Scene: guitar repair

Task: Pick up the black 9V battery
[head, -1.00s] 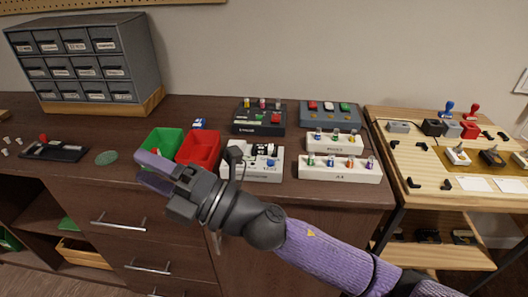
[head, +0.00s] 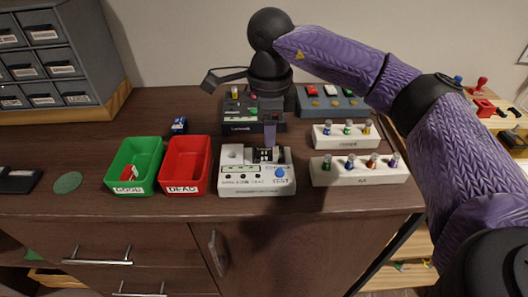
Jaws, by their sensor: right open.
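My right gripper (head: 268,137) points down over the back part of the white battery tester (head: 230,183). My left gripper is not in view.
A green GOOD bin (head: 121,146) and red DEAD bin (head: 185,150) stand left of the tester. White racks (head: 335,180) of batteries stand right. A dark holder (head: 236,126) and grey holder (head: 359,111) are behind. A small blue object (head: 180,125) lies behind the bins.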

